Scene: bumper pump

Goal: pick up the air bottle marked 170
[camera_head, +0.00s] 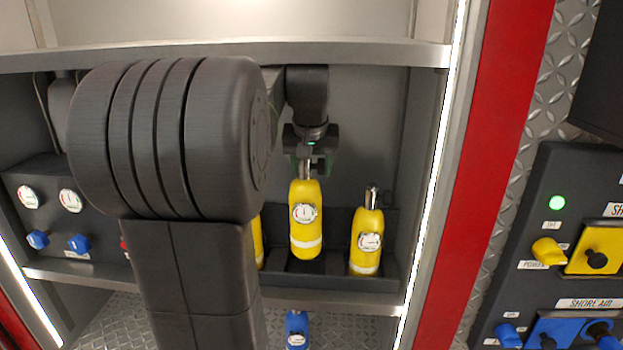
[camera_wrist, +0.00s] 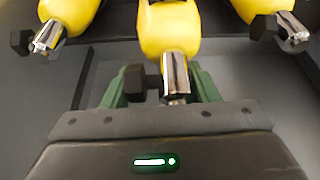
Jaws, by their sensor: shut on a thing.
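Yellow air bottles with round gauges stand in a dark rack inside the cabinet. My gripper (camera_head: 310,158) is shut on the metal neck of the middle bottle (camera_head: 305,235), which hangs upright and looks raised a little above its neighbour. In the wrist view the gripper (camera_wrist: 165,95) has its green fingers around the neck of that bottle (camera_wrist: 168,32). A second bottle (camera_head: 366,250) stands at its right, and a third (camera_head: 258,240) is mostly hidden behind my arm. The markings are too small to read, so I cannot tell which bottle is 170.
The dark rack (camera_head: 390,268) has a low front edge around the bottles. A metal shelf edge (camera_head: 370,53) runs above, and a lit post (camera_head: 437,170) bounds the right. A gauge panel (camera_head: 50,215) is at left. A blue bottle (camera_head: 297,328) shows below.

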